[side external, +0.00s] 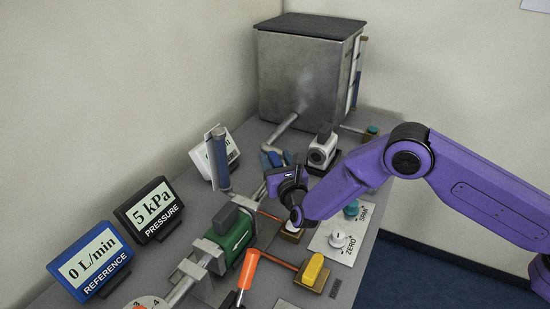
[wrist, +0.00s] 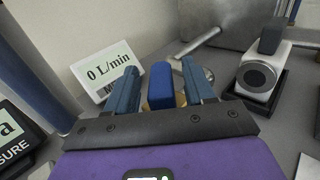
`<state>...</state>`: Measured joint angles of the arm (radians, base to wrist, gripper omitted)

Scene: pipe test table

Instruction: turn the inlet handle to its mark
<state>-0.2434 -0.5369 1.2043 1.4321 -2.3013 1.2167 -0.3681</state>
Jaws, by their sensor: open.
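A blue handle (wrist: 160,85) on a brass-coloured body stands between the two blue-grey fingers of my gripper (wrist: 161,76) in the wrist view. It looks like the inlet handle, but no label on it shows. The fingers are open, one on each side of the handle; I cannot tell whether either touches it. In the side view my gripper (side external: 274,158) reaches down at the pipe near the tank, and its fingers and hand largely hide the handle. The handle's mark is not visible in either view.
A grey metal tank (side external: 300,75) stands behind, with a pipe (side external: 282,127) leading from it. A white device (side external: 322,150) is to the right. A blue upright tube (side external: 220,160) and a display (wrist: 108,70) reading 0 L/min are to the left. An orange lever (side external: 247,270) lies nearer.

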